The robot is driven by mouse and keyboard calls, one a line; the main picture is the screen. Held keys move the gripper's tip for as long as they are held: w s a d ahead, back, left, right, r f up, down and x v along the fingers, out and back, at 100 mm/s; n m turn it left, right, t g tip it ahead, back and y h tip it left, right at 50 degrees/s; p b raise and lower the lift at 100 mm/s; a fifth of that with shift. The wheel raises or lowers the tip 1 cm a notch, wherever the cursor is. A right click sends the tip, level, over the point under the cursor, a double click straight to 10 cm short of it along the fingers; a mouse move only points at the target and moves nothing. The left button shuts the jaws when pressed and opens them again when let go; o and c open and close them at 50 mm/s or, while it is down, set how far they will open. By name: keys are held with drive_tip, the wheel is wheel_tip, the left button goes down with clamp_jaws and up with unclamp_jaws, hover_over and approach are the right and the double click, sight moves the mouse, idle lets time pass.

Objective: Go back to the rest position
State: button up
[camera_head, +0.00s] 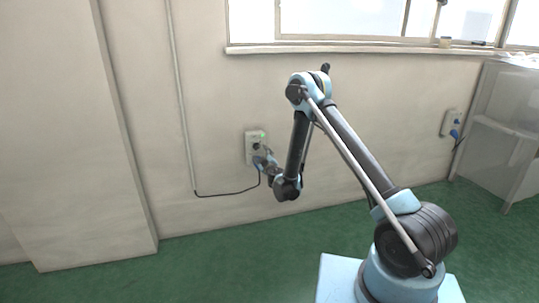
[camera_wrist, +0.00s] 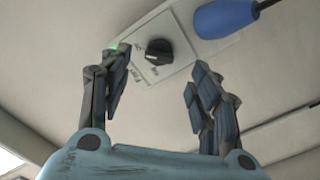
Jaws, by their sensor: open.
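My gripper (camera_wrist: 157,72) is open, with its two fingers spread apart and nothing between them in the wrist view. Just past the fingertips is a black rotary knob (camera_wrist: 159,51) on a pale wall panel (camera_wrist: 180,32). There is a gap between the fingers and the knob. In the head view my gripper (camera_head: 264,161) is at the lower part of the same wall box (camera_head: 249,141), with my arm folded down toward the wall. A small green light (camera_head: 263,135) glows on the box. The fingertips are too small to make out in the head view.
A blue plug (camera_wrist: 226,17) sits by the panel's edge, close to my right finger. A dark cable (camera_head: 228,194) runs low along the wall. Another socket with a blue plug (camera_head: 455,134) and a grey cabinet (camera_head: 509,130) are at right. The green floor (camera_head: 210,262) is clear.

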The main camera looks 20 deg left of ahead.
drive_tip(key=w+d+r+m+h, duration=0.35)
drive_tip(key=d+r, duration=0.45)
drive_tip(key=d, duration=0.3)
drive_tip(key=w+d+r+m+h, duration=0.2)
drive_tip(key=d+r+m+h, duration=0.15)
drive_tip(key=d+r, duration=0.6)
drive_tip(key=s+d+r+m+g+h, duration=0.1)
drive_tip(key=s+d+r+h, duration=0.15)
drive_tip(key=d, duration=0.55)
drive_tip(key=s+d+r+m+g+h, duration=0.1)
drive_tip(key=s+d+r+m, duration=0.1)
drive_tip(key=s+d, duration=0.35)
drive_tip(key=s+d+r+m+g+h, duration=0.1)
drive_tip(key=d+r, duration=0.1)
drive_tip(key=d, duration=0.7)
drive_tip(key=s+d+f+m+g, duration=0.1)
drive_tip(key=s+d+g, duration=0.2)
drive_tip(key=s+d, duration=0.55)
drive_tip(key=s+d+m+g, duration=0.2)
drive_tip(key=s+d, duration=0.3)
drive_tip(key=s, duration=0.7)
drive_tip(key=s+f+g+y, duration=0.1)
drive_tip(key=s+f, duration=0.3)
drive_tip(key=s, duration=0.8)
drive_tip(key=s+f+g+y, duration=0.1)
drive_tip(key=s+f+g, duration=0.3)
drive_tip(key=s, duration=0.9)
drive_tip(key=shift+s+a+f+m, duration=0.15)
drive_tip(key=shift+s+f+m, duration=0.2)
drive_tip(key=shift+f, duration=0.2)
